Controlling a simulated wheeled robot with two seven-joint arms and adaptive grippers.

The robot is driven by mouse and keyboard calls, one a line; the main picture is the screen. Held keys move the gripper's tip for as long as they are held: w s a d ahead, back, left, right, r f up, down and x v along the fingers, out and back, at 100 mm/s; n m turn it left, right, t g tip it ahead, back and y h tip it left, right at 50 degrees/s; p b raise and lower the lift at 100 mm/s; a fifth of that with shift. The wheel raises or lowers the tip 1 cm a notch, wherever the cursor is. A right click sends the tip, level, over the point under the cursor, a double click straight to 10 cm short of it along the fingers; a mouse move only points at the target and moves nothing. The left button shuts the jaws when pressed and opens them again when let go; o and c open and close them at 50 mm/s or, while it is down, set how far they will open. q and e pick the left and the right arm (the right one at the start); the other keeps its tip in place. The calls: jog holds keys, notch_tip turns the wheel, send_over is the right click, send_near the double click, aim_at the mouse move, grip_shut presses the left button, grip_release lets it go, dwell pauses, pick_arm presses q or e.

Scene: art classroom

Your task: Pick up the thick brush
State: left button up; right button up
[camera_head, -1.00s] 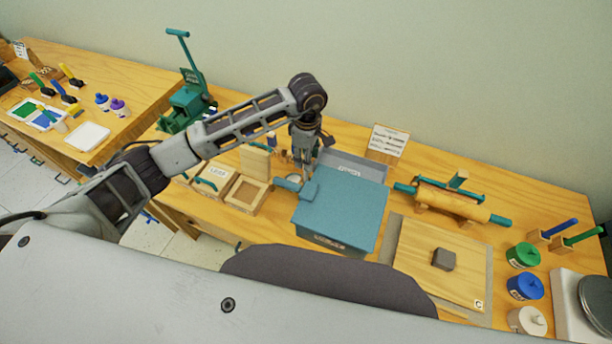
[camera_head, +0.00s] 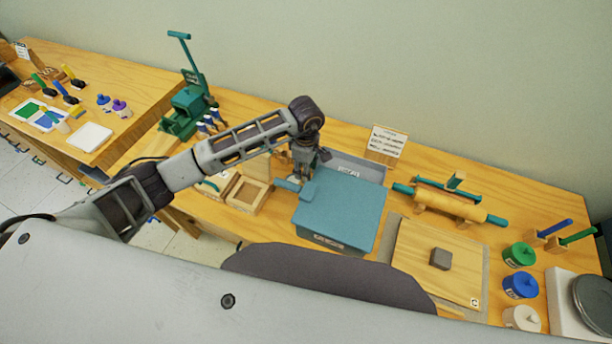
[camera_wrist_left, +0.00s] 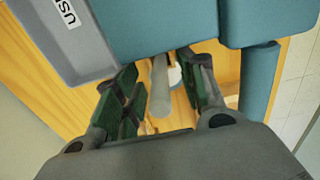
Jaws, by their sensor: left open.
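My left gripper (camera_head: 299,180) is open and points down beside the left edge of a teal box (camera_head: 340,210). In the wrist view its fingers (camera_wrist_left: 165,72) stand on either side of a slim grey rod-like piece (camera_wrist_left: 159,88), apart from it. I cannot tell whether this piece is the thick brush. A pale round thing (camera_wrist_left: 174,75) shows just behind it. In the head view the gripper and forearm hide this spot. No brush can be singled out there as the thick one. My right gripper is not in view.
A grey labelled tray (camera_head: 362,168) sits behind the teal box, close to the gripper. Wooden frames (camera_head: 249,194) lie to its left. A rolling pin (camera_head: 447,202), a board (camera_head: 425,268) and colored jars (camera_head: 520,285) stand to the right. A green press (camera_head: 188,112) stands at the back left.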

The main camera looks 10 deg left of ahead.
pick_arm(q)
jog(key=shift+f, duration=0.1)
dwell(0.4)
grip_shut()
dwell(0.3)
jog(key=shift+r+b, duration=0.95)
jog(key=shift+r, duration=4.05)
